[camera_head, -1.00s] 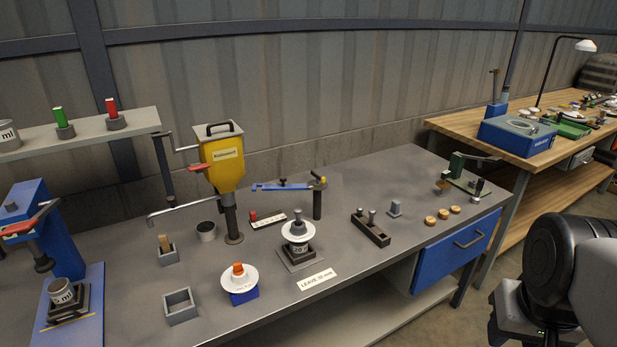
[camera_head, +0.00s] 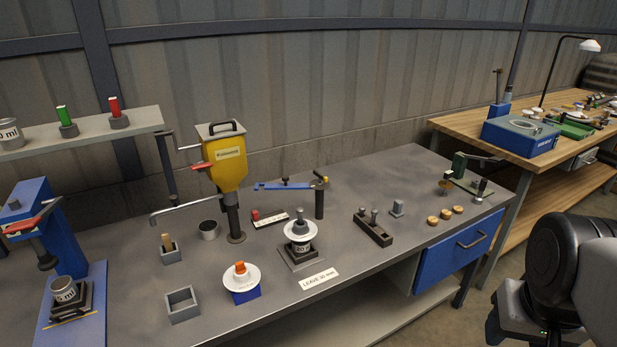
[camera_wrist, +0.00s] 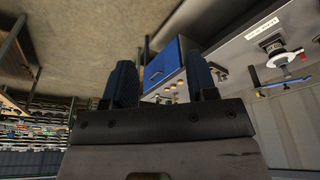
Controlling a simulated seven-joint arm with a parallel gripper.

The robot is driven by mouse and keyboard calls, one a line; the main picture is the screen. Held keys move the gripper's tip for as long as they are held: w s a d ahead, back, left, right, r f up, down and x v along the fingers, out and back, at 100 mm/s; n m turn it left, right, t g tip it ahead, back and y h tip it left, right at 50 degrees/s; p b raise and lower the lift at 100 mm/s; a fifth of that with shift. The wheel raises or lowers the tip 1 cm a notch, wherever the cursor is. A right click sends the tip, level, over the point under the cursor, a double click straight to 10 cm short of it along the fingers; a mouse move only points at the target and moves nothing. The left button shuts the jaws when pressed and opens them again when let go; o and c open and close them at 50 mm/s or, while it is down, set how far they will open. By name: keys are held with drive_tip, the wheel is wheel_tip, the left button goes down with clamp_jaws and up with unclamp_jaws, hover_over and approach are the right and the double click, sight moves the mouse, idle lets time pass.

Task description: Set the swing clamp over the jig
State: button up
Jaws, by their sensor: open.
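The swing clamp is a blue arm (camera_head: 284,186) on a dark upright post (camera_head: 319,200), with a yellow-orange piece at the post top. The arm points left, behind the jig and clear of it. The jig (camera_head: 302,257) is a dark square base on the grey bench, with a white disc and a grey knobbed piece (camera_head: 300,228) stacked on it. In the wrist view, the blue clamp arm (camera_wrist: 285,84) and the jig's stack (camera_wrist: 279,60) show at the right. My gripper (camera_wrist: 163,82) is open and empty, its two dark fingers apart, well away from the clamp.
A yellow dispenser (camera_head: 225,165) stands left of the clamp. A blue block with a white disc (camera_head: 241,281) and an empty square holder (camera_head: 182,305) are at the front. A dark block with pegs (camera_head: 373,229) stands right of the jig. A label (camera_head: 319,279) lies in front of it.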

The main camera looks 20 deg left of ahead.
drive_tip(key=w+a+r, duration=0.2)
drive_tip(key=w+a, duration=0.4)
drive_tip(key=w, duration=0.6)
drive_tip(key=w+a+r+g, duration=0.1)
drive_tip(key=w+a+r, duration=0.2)
drive_tip(key=w+a, duration=0.55)
drive_tip(key=w+a+r, duration=0.2)
drive_tip(key=w+a, duration=0.2)
drive_tip(key=w, duration=1)
drive_tip(key=g, duration=0.2)
hover_over(285, 177)
drive_tip(key=f, duration=1.5)
drive_tip(key=shift+w+d+f, duration=0.15)
drive_tip(key=shift+d, duration=0.05)
drive_tip(key=shift+a+f, duration=0.15)
drive_tip(key=shift+a, duration=0.1)
drive_tip(key=shift+f, duration=0.15)
drive_tip(key=shift+f, duration=3.75)
drive_tip(key=shift+c, duration=0.2)
